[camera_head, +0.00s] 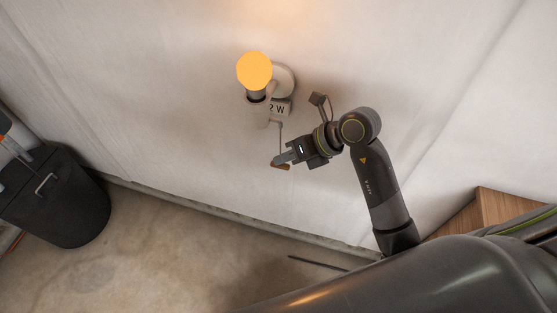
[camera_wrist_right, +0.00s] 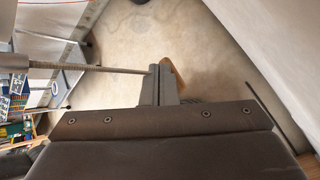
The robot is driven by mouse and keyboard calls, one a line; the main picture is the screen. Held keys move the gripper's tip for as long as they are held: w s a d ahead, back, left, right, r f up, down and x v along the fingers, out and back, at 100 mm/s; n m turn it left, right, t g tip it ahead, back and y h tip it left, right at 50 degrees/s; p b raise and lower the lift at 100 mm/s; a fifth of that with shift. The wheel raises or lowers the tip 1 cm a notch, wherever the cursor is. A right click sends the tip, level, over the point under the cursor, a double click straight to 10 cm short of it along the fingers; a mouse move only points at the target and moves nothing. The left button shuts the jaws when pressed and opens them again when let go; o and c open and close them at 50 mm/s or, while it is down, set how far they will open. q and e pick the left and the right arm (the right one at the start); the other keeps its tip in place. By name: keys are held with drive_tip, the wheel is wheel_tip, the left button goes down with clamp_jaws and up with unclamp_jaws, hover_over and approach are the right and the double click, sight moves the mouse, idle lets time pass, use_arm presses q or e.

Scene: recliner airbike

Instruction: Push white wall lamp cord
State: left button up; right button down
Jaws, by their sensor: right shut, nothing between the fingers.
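The white wall lamp (camera_head: 285,80) is fixed to the wall, with its round bulb (camera_head: 254,70) glowing orange. Its thin cord (camera_head: 281,138) hangs below it and ends in a brown pull (camera_head: 281,166). My right gripper (camera_head: 278,160) is shut and empty, its fingertips at the lower end of the cord, just by the pull. In the right wrist view the cord (camera_wrist_right: 95,69) runs from the left to the shut fingertips (camera_wrist_right: 160,72), and the brown pull (camera_wrist_right: 173,78) shows behind and beside them. I cannot tell whether they touch. My left gripper is out of view.
A black bin (camera_head: 60,205) stands on the floor at the left. A wooden box-like piece (camera_head: 490,204) is at the right. The floor (camera_head: 150,235) between is mostly clear.

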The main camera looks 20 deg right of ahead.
sight(285, 165)
drive_tip(key=shift+f+b, duration=0.3)
drive_tip(key=shift+f, duration=0.1)
drive_tip(key=shift+r, duration=0.1)
idle(0.3)
drive_tip(key=shift+r+p, duration=1.25)
drive_tip(key=shift+r, duration=0.25)
wheel_tip(285, 165, up, 6)
drive_tip(key=p, duration=0.4)
drive_tip(key=shift+p, duration=0.3)
